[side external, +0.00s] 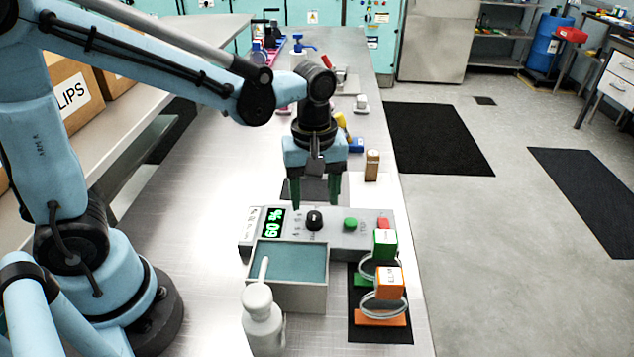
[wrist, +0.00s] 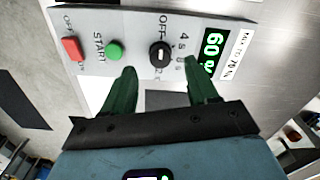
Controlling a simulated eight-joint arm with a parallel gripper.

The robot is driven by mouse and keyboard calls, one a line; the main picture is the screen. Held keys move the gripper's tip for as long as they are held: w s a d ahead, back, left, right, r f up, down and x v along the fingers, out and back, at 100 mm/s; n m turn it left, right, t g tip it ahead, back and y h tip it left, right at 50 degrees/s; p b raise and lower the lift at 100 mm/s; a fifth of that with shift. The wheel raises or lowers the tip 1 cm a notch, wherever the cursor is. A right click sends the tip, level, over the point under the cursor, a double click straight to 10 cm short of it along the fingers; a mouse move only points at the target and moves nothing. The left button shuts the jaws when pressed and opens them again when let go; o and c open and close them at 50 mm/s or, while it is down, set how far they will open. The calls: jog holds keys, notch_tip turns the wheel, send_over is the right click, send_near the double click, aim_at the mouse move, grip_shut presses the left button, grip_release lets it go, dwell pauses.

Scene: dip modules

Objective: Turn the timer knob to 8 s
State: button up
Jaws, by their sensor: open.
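The black timer knob (side external: 314,220) stands on the sloped grey control panel (side external: 340,237) in the side view. In the wrist view the knob (wrist: 160,54) has a white mark, with OFF, 4 and other small labels around it. I cannot read for certain which label the mark points to. My gripper (side external: 315,206) hangs pointing down just behind the panel, its two green fingers apart. In the wrist view the open fingers (wrist: 157,68) lie on either side below the knob, with nothing between them, and do not touch it.
A teal-filled basin (side external: 290,303), a white bottle (side external: 262,320), and green (side external: 385,242) and orange (side external: 389,283) labelled blocks stand in front.

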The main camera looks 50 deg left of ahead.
aim_at(314, 216)
jog(key=shift+f, duration=2.3)
jog(key=c, duration=1.1)
